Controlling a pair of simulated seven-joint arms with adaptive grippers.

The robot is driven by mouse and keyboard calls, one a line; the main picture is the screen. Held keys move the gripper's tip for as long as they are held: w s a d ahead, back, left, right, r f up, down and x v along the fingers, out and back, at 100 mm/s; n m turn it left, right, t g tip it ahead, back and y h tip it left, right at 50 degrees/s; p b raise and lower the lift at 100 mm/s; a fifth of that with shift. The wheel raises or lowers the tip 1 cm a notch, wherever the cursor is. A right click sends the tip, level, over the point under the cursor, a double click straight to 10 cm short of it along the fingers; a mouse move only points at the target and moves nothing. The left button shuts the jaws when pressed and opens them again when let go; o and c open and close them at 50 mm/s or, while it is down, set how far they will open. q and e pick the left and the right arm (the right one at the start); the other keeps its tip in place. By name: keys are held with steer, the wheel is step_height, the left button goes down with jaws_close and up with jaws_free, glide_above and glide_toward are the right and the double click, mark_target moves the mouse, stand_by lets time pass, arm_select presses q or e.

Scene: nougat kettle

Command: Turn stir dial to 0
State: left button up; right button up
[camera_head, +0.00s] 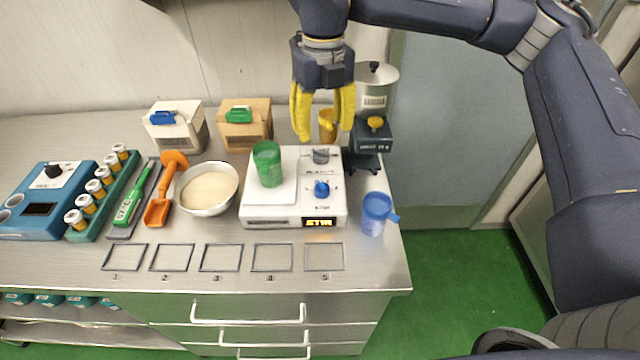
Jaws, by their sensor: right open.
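The white stirrer unit (263,207) stands on the right part of the metal bench. A grey knob (321,156) sits behind the blue dial. A green beaker (267,165) stands on the unit's left plate. My right gripper (320,135) has yellow fingers pointing down, spread open and empty, above and behind the unit's back edge. It is apart from the dial. The dial's exact setting is too small to read. My left gripper is not in view.
A dark dispenser (371,140) with a metal pot (376,88) stands right of the unit. A blue cup (375,214) is at the bench's right edge. A bowl (207,190) and orange scoop (157,210) lie left. Two boxes (246,122) stand behind. Marked squares (272,257) in front are empty.

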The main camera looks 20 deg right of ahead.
mark_target(322, 184)
step_height(322, 184, down, 17)
steer(key=shift+f, duration=0.15)
stand_by(0.5)
jaws_close()
stand_by(0.6)
